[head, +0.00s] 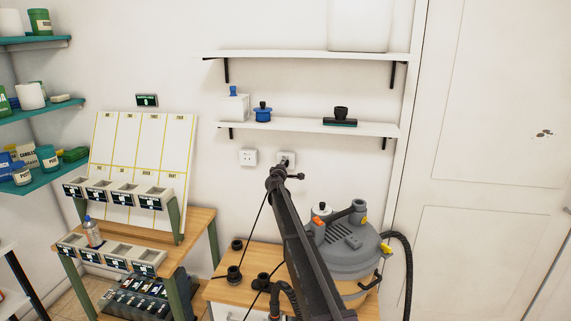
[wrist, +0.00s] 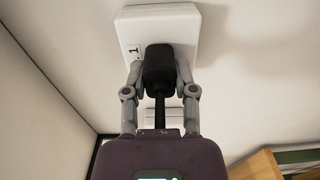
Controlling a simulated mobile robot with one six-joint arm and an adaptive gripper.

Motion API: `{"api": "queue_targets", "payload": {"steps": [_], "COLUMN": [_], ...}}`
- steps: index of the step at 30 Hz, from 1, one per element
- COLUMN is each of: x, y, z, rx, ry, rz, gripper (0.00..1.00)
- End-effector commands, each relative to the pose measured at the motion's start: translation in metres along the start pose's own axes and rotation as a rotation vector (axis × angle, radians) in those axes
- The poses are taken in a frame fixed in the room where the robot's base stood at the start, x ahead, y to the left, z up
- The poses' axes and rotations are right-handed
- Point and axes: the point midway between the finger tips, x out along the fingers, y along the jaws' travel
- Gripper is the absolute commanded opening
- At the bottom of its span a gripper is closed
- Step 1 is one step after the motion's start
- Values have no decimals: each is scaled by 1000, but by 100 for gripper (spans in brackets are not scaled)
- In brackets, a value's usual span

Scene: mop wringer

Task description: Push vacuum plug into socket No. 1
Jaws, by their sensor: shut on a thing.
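My gripper (wrist: 161,72) is shut on the black vacuum plug (wrist: 159,63), one finger on each side. The plug's dark cord runs back toward my wrist. The plug's front is at the face of a white wall socket (wrist: 150,24) marked "1". I cannot tell whether its pins are in the holes, which are hidden behind the plug. In the head view my gripper (head: 283,167) is up at the right-hand socket (head: 291,156) and covers part of it. The grey vacuum (head: 345,252) stands on the wooden bench below, partly behind my arm.
A second white socket (head: 248,157) is on the wall to the left and is free. A wooden stand (head: 203,222) with bins is at the left. A black hose hangs right of the vacuum.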

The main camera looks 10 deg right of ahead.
Motion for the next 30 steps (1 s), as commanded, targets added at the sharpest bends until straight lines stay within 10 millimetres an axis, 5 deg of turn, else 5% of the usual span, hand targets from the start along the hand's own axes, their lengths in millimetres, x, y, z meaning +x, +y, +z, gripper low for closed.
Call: {"api": "queue_targets", "payload": {"steps": [5, 6, 10, 30], "x": [1, 1, 1, -15], "y": [0, 0, 0, 0], "z": [0, 1, 1, 1], "rx": [0, 0, 0, 0], "ry": [-2, -2, -2, -1], "rz": [0, 0, 0, 0], "gripper": [0, 39, 76, 76]}}
